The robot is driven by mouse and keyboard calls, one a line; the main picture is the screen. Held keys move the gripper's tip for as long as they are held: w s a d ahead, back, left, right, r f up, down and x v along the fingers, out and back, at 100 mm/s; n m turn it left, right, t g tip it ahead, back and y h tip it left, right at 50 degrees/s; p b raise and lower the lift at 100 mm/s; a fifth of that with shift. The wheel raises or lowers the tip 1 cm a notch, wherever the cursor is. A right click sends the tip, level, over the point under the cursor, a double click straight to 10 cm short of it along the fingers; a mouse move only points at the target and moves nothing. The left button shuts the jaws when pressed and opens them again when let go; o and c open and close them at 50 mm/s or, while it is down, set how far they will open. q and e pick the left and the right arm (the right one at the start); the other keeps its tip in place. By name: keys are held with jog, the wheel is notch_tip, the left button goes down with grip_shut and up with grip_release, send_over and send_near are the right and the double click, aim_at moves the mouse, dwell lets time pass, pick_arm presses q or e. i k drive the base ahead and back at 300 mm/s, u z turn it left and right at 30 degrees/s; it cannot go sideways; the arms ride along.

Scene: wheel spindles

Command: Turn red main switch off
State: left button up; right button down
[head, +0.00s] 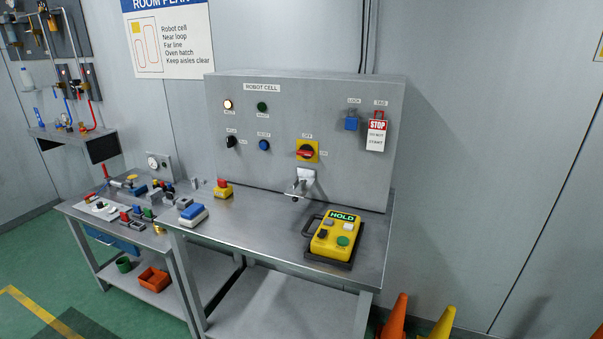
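The red main switch (306,153) is a red rotary handle on a square yellow plate. It is on the grey ROBOT CELL panel (232,170), right of its middle. A small OFF label is above the plate and another small label is at its right side. The handle looks roughly level, lying toward the right-hand label, but it is too small to be sure. Nothing covers the switch. Neither of my grippers shows in the head view.
Below the switch, a metal bracket (302,183) juts from the panel. A yellow HOLD box (336,235) sits on the steel bench (262,228), with a red-topped button box (222,189) further left. A blue padlock (351,123) and STOP tag (376,135) hang right of the switch.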

aim_at(307, 152)
jog(key=u, duration=0.1)
jog(key=k, duration=0.2)
jog(key=z, duration=1)
jog(key=i, duration=0.65)
jog(key=z, duration=0.1)
